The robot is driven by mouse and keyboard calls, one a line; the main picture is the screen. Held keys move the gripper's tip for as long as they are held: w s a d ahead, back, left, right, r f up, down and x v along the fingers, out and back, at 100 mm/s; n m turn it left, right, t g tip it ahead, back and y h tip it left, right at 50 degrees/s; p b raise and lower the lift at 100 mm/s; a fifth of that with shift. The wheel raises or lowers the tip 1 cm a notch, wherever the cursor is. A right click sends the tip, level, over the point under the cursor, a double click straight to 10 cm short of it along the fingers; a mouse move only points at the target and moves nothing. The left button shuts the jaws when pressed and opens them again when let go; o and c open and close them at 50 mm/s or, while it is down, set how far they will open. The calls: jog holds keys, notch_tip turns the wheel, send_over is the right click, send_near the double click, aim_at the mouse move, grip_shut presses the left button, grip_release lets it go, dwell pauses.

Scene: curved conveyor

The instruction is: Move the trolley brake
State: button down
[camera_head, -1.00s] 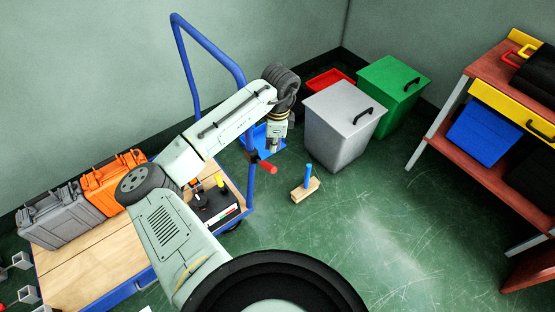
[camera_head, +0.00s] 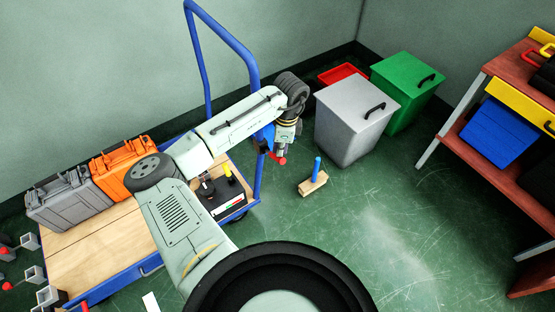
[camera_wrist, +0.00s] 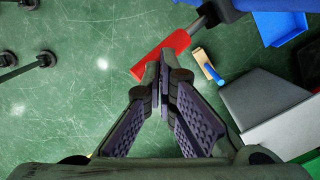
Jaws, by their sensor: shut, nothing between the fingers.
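The trolley brake is a red-gripped lever (camera_head: 279,160) at the right end of the blue trolley (camera_head: 95,245). In the wrist view the red grip (camera_wrist: 178,52) lies slanted on a dark shaft just beyond the fingertips. My gripper (camera_wrist: 162,62) is shut and empty, its tips overlapping the near part of the red grip in the picture; I cannot tell whether they touch. In the head view my gripper (camera_head: 284,150) is at the lever, and its fingers are partly hidden.
A grey bin (camera_head: 350,130), a green bin (camera_head: 405,90) and a red tray (camera_head: 341,75) stand at the wall. A brush with a blue handle (camera_head: 317,168) is on the floor nearby. Orange (camera_head: 122,165) and grey (camera_head: 68,205) cases sit on the trolley.

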aim_at(280, 159)
jog(key=shift+f, duration=0.7)
jog(key=shift+f+b, duration=1.35)
jog(key=shift+f, duration=0.85)
jog(key=shift+r, duration=0.1)
jog(key=shift+d+r+p, duration=0.15)
jog(key=shift+d+p, duration=0.15)
jog(key=shift+p, duration=0.05)
jog(key=shift+d+r+p, duration=0.15)
jog(key=shift+d+p, duration=0.15)
jog(key=shift+d, duration=0.3)
jog(key=shift+d+r+p, duration=0.15)
jog(key=shift+d+p, duration=0.1)
jog(key=shift+d, duration=0.3)
